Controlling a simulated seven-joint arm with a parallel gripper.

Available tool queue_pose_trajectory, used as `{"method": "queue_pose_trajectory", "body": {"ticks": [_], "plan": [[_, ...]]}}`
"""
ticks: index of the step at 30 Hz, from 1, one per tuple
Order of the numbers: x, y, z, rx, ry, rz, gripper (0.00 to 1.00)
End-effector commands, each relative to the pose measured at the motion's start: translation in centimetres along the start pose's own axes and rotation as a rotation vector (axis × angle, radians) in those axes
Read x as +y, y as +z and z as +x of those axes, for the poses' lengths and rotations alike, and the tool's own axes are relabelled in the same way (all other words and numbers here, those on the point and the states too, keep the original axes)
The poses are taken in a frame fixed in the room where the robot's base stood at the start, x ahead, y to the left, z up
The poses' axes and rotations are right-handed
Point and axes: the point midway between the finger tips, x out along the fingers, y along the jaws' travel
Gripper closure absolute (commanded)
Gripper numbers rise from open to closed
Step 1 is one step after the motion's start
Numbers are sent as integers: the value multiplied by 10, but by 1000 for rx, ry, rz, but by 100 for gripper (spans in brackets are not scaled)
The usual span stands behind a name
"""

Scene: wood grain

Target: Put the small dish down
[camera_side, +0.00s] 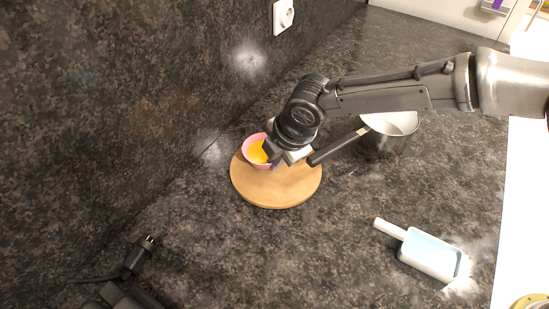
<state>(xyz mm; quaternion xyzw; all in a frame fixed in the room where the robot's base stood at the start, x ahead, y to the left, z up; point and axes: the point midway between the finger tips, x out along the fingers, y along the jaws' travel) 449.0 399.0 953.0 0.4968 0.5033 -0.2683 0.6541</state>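The small dish (248,155) is a pink bowl with yellow-orange contents. It is at or just above the left part of a round wooden board (275,192); I cannot tell whether it touches the board. My gripper (271,156) is at the dish's right rim, pointing down. The fingertips are partly hidden by the gripper body and the rim, so I cannot see clearly whether they are closed on the dish.
A metal pot (388,138) with a dark handle (338,147) stands to the right of the board, under my arm. A white-handled scoop-like tool (430,254) lies at lower right. A black plug and cable (139,256) are at lower left. The counter front is mostly clear.

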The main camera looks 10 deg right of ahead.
Motion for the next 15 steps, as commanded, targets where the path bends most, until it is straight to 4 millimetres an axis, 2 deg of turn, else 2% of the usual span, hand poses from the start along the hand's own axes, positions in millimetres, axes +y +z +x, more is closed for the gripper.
{"method": "queue_pose_trajectory", "body": {"ticks": [11, 12, 15], "plan": [[-1, 0, 3, 1, 2, 0, 100], [-1, 0, 3, 0, 1, 1, 91], [-1, 0, 3, 0, 1, 1, 73]]}}
